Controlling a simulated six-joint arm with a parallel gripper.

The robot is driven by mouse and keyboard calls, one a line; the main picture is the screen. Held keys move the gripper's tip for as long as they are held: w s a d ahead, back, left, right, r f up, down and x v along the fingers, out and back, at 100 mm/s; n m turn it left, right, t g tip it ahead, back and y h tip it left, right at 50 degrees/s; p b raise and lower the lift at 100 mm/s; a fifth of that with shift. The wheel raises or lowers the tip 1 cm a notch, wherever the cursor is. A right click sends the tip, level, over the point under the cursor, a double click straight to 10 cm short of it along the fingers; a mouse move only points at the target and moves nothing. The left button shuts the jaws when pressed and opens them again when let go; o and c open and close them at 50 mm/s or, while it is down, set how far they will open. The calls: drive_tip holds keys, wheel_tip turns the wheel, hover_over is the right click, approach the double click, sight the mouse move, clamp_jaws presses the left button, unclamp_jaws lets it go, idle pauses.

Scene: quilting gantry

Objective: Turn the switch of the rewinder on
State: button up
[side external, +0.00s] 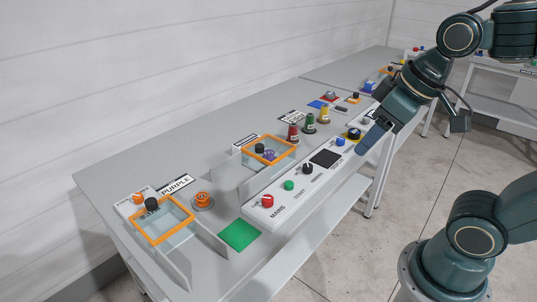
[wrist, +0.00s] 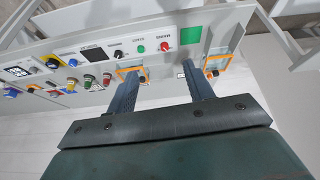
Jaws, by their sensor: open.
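No label that I can read says rewinder, so I cannot tell which switch is its own. My gripper (side external: 368,149) is open and empty above the panel's far end. Its two fingers show in the wrist view (wrist: 160,68).
Orange-framed clear guards stand over black knobs at the near left (side external: 162,238) and the middle (side external: 270,165). The near label reads PURPLE (side external: 175,185). Red (side external: 292,133), green and yellow pieces stand behind the panel. A green square (side external: 239,235) lies near the front edge.

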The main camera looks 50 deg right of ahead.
drive_tip(key=w+n+g, duration=0.1)
drive_tip(key=w+n, duration=0.1)
drive_tip(key=w, duration=0.6)
drive_tip(key=n+g, duration=0.4)
drive_tip(key=n, duration=0.1)
hover_over(268, 198)
wheel_tip(268, 198, down, 15)
drive_tip(key=shift+f, duration=0.2)
drive_tip(key=shift+f, duration=0.1)
wheel_tip(268, 198, down, 14)
drive_tip(key=shift+r, duration=0.2)
